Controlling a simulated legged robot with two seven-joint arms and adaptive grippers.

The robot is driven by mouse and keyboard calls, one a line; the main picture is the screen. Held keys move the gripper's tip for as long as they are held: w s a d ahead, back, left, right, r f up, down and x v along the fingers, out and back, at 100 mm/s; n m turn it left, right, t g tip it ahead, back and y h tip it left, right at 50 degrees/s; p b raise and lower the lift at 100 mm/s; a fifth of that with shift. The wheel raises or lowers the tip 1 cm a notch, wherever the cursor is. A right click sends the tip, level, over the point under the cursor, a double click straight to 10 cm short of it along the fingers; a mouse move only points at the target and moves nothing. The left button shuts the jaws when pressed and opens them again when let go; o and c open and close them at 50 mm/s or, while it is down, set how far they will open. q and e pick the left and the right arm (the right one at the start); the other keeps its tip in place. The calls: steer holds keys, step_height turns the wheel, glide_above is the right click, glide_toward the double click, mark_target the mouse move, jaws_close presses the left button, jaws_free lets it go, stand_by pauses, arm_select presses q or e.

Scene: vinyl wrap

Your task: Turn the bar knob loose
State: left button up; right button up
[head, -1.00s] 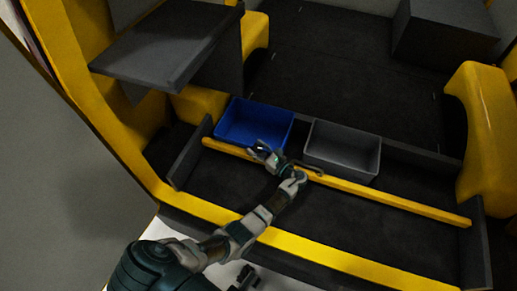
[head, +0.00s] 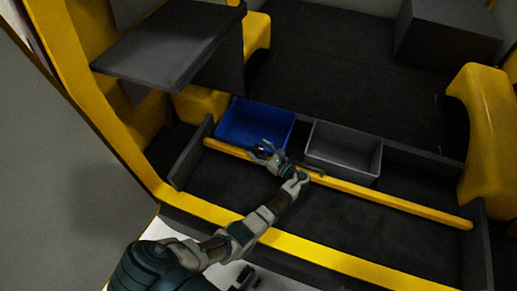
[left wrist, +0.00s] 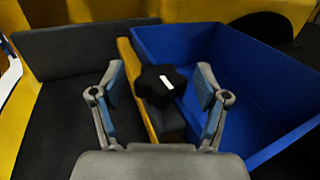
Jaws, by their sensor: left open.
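The bar knob (left wrist: 161,85) is a black, lobed knob with a white mark on top, in the middle of the left wrist view. It sits at the yellow bar (left wrist: 139,82), which also runs across the compartment in the head view (head: 400,203). My left gripper (left wrist: 161,84) is open, with one finger on each side of the knob and gaps visible on both sides. In the head view my left gripper (head: 267,149) is over the bar near the blue bin, and the knob cannot be made out there.
A blue bin (head: 229,133) stands behind the bar, close to my left gripper, with a grey bin (head: 342,168) to its right. A dark shelf (head: 168,45) juts out at upper left. The dark floor in front of the bar (head: 340,225) is clear.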

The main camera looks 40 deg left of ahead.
arm_select(q)
steer(key=s+d, duration=0.1)
steer(key=d, duration=1)
steer(key=shift+s+d, duration=0.3)
steer(key=shift+d, duration=0.05)
steer(key=shift+a, duration=0.15)
